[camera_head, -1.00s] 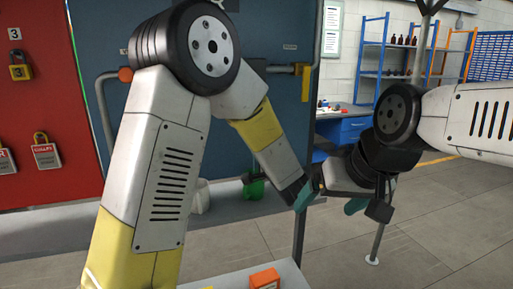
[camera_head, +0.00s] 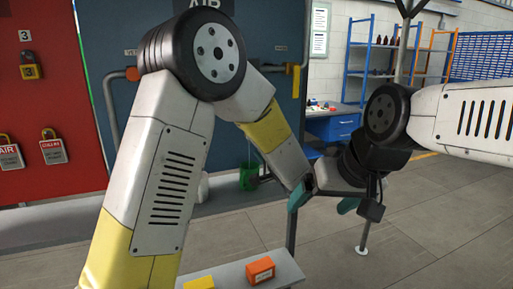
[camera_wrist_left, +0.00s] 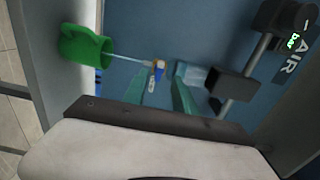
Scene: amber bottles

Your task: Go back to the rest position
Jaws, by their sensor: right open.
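My right gripper (camera_head: 323,201) is near the centre of the head view, its two teal fingers apart with nothing seen between them. My left arm comes in from the left and bends down; its lower end meets the right gripper in the picture, so its own fingers cannot be made out there. In the left wrist view my left gripper (camera_wrist_left: 160,93) has its teal fingers apart. A small blue, white and orange thing (camera_wrist_left: 158,70) appears between them; I cannot tell its distance.
An orange box (camera_head: 260,270) and a yellow one (camera_head: 199,283) are on a pale surface (camera_head: 232,273) at the bottom. A green bucket (camera_head: 249,177) stands by the blue wall panel (camera_head: 265,30). Blue shelves (camera_head: 373,75) stand at the back. The grey floor (camera_head: 440,220) at right is clear.

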